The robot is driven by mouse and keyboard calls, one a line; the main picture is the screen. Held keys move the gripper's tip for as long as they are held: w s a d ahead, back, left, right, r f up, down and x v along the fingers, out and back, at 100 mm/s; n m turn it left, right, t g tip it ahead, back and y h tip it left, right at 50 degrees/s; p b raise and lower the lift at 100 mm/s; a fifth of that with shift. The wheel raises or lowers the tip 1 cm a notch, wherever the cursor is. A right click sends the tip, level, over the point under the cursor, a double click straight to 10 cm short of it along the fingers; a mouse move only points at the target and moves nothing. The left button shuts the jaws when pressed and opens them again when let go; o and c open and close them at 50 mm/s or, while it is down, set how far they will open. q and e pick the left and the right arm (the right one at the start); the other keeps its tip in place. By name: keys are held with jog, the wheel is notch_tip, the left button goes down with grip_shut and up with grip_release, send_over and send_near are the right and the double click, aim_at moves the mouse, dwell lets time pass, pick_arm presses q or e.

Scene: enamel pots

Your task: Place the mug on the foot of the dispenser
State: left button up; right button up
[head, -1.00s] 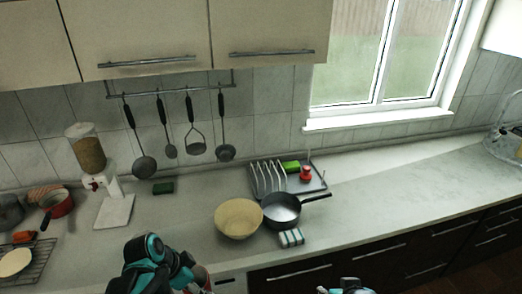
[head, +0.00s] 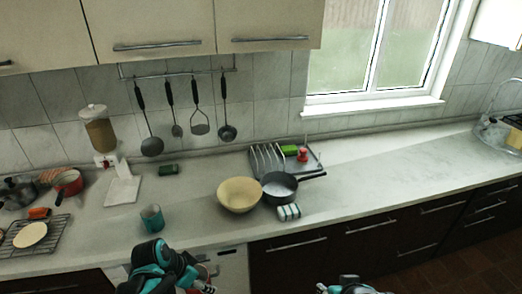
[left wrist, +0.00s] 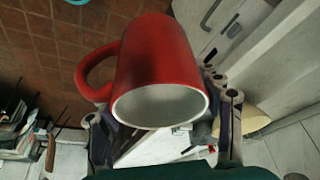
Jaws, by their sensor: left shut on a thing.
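A red mug (left wrist: 160,60) with a pale inside fills much of the left wrist view, its handle to the left. My left gripper (left wrist: 165,125) is shut on it; the mug hides part of the hold. In the head view my left gripper (head: 206,280) is low in front of the counter edge, the mug mostly hidden there. The dispenser (head: 100,135) stands at the back left, with a clear jar and a red tap. Its flat white foot (head: 122,190) is bare. My right gripper (head: 335,288) is cut off at the bottom edge, its fingers unclear.
A teal mug (head: 152,218) stands on the counter in front of the foot. A red pan (head: 68,182) and a wire rack (head: 30,238) are left. A yellow bowl (head: 238,196) and dark pan (head: 280,186) are right.

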pick_arm(q)
jog(key=w+f+n+t+y+b, duration=0.1)
jog(key=w+f+n+y+b, duration=0.1)
jog(key=f+n, duration=0.6)
jog(key=shift+w+a+f+y+b, duration=0.15)
jog(key=shift+w+f+y+b, duration=0.25)
jog(key=shift+w+f+b, duration=0.45)
pick_arm(e)
jog(key=f, duration=0.4)
jog(key=shift+s, duration=0.2)
pick_arm(q)
jog(key=shift+s+r, duration=0.1)
pick_arm(e)
jog(key=shift+f, duration=0.1)
jog(key=shift+c, duration=0.5)
jog(key=shift+d, duration=0.1)
jog(key=shift+c, duration=0.2)
